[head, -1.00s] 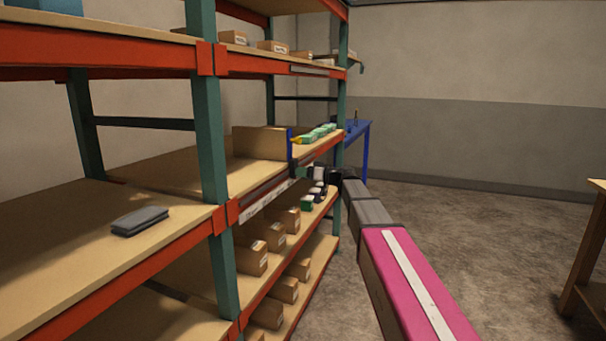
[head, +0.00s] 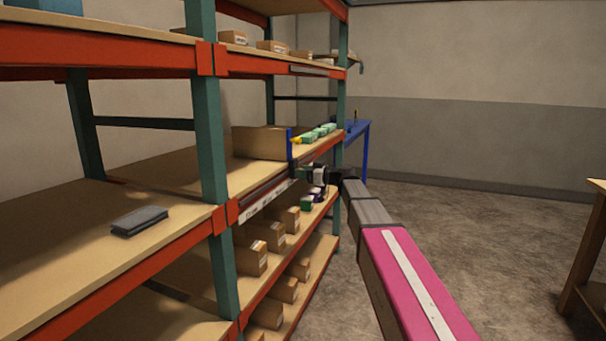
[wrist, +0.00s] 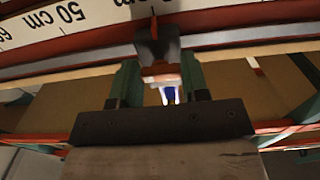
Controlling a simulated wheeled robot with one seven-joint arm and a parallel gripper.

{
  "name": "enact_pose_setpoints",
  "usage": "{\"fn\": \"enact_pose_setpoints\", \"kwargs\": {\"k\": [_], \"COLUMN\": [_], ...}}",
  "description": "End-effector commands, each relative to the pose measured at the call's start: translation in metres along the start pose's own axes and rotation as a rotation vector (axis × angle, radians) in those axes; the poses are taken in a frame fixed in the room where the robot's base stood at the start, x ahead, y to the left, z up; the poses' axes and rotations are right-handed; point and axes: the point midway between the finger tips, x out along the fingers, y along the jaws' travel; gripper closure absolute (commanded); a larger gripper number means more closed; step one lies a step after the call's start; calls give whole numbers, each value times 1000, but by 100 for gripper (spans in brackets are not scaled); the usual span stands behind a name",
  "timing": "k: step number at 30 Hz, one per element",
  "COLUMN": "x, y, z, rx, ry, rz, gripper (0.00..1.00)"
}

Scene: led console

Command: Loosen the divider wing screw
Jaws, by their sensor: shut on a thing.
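The divider (head: 290,144) shows in the head view as a blue upright edge at the front of the middle shelf. My gripper (head: 297,171) is at the shelf's front beam, just below the divider. In the wrist view the two green fingers of my gripper (wrist: 158,80) are closed in on a small part at a dark block (wrist: 157,45) on the ruler rail. I take this part to be the wing screw; its wings are mostly hidden between the fingers. A blue and white bit shows behind them.
A ruler strip (wrist: 60,18) with centimetre marks runs along the shelf edge. Green packs (head: 318,133) lie right of the divider and a cardboard box (head: 259,142) stands left of it. Brown boxes (head: 252,257) fill the lower shelf.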

Motion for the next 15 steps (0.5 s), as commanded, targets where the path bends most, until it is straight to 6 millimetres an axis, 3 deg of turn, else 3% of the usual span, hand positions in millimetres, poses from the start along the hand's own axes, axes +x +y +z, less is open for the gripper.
{"fn": "enact_pose_setpoints", "kwargs": {"k": [4,5,6,7,15], "x": [2,2,2,2,0], "y": [0,0,0,0,0], "z": [0,0,0,0,0], "rx": [-1,-1,0,0,0], "ry": [-1,-1,-1,-1,0], "rz": [-1,-1,-1,-1,0], "gripper": [82,48,35,32,32]}}
